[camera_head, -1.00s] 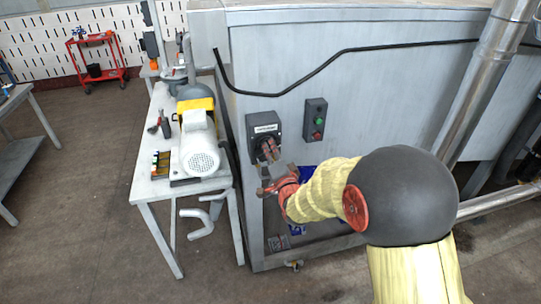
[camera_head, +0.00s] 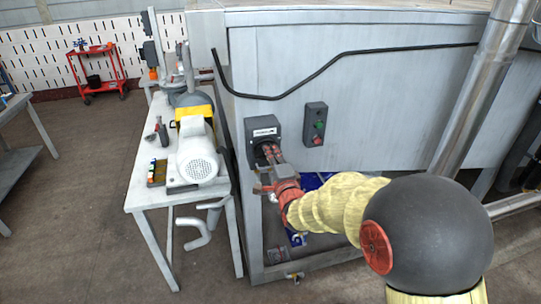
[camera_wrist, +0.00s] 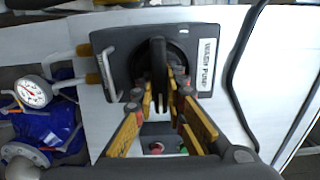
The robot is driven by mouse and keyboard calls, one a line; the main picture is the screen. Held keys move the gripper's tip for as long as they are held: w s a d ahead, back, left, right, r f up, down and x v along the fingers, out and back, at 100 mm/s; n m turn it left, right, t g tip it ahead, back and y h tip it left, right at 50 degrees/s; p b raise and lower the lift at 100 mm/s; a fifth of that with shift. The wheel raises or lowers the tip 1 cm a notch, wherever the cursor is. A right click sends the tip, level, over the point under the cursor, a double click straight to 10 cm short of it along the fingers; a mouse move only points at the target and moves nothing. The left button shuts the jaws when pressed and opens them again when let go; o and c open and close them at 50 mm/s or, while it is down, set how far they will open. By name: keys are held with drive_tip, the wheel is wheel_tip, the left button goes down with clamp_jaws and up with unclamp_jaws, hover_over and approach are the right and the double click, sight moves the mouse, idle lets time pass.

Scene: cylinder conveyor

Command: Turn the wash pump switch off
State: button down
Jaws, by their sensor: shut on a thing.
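The wash pump switch is a dark grey box (camera_head: 251,147) on the front left of the big grey cabinet, with a white label. In the wrist view the box (camera_wrist: 119,52) fills the upper middle, and its label reads "WASH PUMP". Its black rotary handle (camera_wrist: 157,60) stands out from the box and runs roughly parallel to the label. My gripper (camera_head: 269,153) is at the handle; in the wrist view its fingers (camera_wrist: 163,84) lie either side of the handle and are shut on it. The fingers hide part of the knob in the head view.
A control box (camera_head: 315,125) with green and red buttons is right of the switch. A pump motor (camera_head: 196,150) stands on a white table (camera_head: 150,200) at left. A pressure gauge (camera_wrist: 33,93) and blue items (camera_wrist: 45,127) show in the wrist view.

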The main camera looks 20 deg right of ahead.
drive_tip(key=c, duration=1.8)
unclamp_jaws()
drive_tip(key=s, duration=1.2)
